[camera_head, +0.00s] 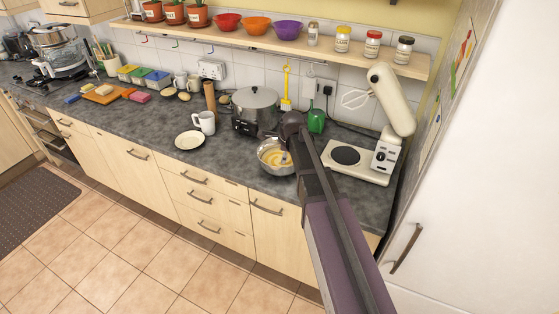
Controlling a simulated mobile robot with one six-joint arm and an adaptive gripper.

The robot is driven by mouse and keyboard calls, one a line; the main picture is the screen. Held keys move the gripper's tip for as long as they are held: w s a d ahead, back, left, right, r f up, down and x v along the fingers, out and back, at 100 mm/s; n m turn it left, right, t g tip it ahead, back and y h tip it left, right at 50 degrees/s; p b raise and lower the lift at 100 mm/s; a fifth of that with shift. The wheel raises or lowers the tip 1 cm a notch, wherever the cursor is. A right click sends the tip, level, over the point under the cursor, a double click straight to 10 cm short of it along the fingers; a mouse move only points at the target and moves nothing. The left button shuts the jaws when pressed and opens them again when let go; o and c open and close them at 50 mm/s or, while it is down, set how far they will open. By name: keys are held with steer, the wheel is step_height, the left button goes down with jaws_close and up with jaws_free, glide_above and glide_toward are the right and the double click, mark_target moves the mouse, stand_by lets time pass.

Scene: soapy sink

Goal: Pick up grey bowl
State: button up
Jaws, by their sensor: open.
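A grey metal bowl (263,160) stands on the dark worktop near its front edge, left of the mixer. Something yellow lies inside it. My arm reaches in from the lower right and bends down at the bowl's right side. My gripper (286,158) is small and partly hidden by my arm; it is open, at or just above the right part of the bowl. I cannot tell whether it touches the rim. My arm covers part of the bowl's right side.
A cream stand mixer (388,105) is on the right and a large pot (254,104) behind the bowl. A shelf (300,46) with jars and coloured bowls hangs above.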

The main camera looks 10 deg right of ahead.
mark_target(279, 171)
steer(key=shift+f, duration=0.1)
steer(key=b+x, duration=0.8)
steer(key=shift+f, duration=0.25)
steer(key=shift+f, duration=0.1)
stand_by(0.6)
steer(key=shift+b+x, duration=2.5)
steer(key=shift+b, duration=0.05)
steer(key=shift+a, duration=0.15)
steer(key=shift+c, duration=0.2)
jaws_close()
